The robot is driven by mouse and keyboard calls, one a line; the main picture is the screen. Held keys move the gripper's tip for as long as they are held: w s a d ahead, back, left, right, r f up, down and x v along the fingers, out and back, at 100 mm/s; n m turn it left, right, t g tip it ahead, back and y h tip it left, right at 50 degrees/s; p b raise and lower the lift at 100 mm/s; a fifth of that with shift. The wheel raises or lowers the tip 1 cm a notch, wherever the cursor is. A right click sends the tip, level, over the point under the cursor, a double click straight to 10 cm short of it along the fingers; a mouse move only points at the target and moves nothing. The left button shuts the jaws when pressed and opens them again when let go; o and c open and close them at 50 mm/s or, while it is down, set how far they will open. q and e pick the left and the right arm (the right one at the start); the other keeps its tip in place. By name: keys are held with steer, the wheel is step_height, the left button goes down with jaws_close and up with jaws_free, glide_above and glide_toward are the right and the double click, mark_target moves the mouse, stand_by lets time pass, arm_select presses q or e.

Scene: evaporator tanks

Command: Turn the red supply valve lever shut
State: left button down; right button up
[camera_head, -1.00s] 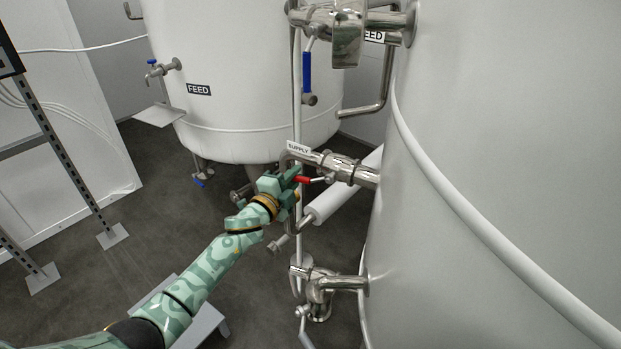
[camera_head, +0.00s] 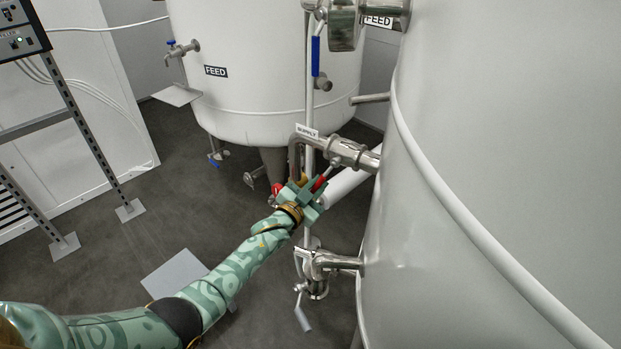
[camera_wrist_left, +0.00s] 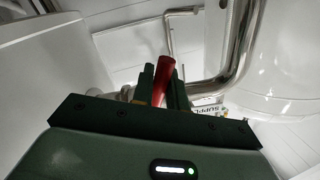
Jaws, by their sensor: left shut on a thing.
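The red supply valve lever (camera_head: 319,183) hangs from the steel supply valve (camera_head: 345,153), slanting down and to the left. My left gripper (camera_head: 313,188) is shut on it, just below the valve. Part of the lever is hidden by the gripper in the head view. In the left wrist view the red lever (camera_wrist_left: 166,68) stands between the two green fingers of my left gripper (camera_wrist_left: 162,88). A white SUPPLY label (camera_head: 307,131) sits on the pipe above. My right gripper is not in view.
A large white tank wall (camera_head: 480,150) fills the right side. A vertical pipe (camera_head: 309,95) runs close behind my gripper, and a lower valve fitting (camera_head: 318,264) is below it. A second tank (camera_head: 262,90) stands behind. A small red part (camera_head: 276,188) shows left of the gripper.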

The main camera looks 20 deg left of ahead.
arm_select(q)
steer(key=shift+s+d+f+n+p, duration=0.1)
steer(key=shift+d+f+n+p, duration=0.1)
steer(key=shift+d+n, duration=0.5)
steer(key=shift+s+d+f+n+p, duration=0.2)
steer(key=shift+d+n, duration=0.35)
steer(key=shift+n, duration=0.35)
steer(key=shift+s+d+f+n+p, duration=0.1)
steer(key=shift+d+f+n+p, duration=0.1)
steer(key=shift+d+n, duration=0.5)
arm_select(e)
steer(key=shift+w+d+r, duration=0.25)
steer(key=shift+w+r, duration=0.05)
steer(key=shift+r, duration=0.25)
arm_select(q)
steer(key=c, duration=1.4)
jaws_free()
steer(key=shift+c, duration=0.2)
steer(key=shift+r, duration=0.1)
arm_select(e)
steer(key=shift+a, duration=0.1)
